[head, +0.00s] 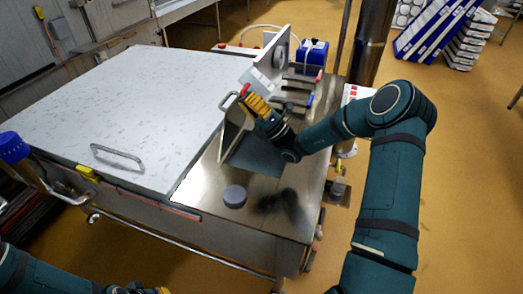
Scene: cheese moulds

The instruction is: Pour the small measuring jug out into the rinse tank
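My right gripper (258,105) has yellow fingers and reaches over the steel bench from the right. A pale, see-through vessel, apparently the small measuring jug (262,80), is right at the fingertips, held up and looking tilted. The fingers seem closed on it, though the grip itself is small and partly hidden. Below is a grey, sloping-walled opening in the bench, apparently the rinse tank (256,158); my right wrist covers part of it. Whether liquid is in the jug does not show. My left gripper (138,290) is cut off at the bottom edge, far from the tank.
A large white speckled lid (130,110) with a bar handle fills the left. A grey round block (234,196) stands on the steel bench (212,182). An upright steel panel (278,58) and a blue canister (314,53) are behind. Open floor lies right.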

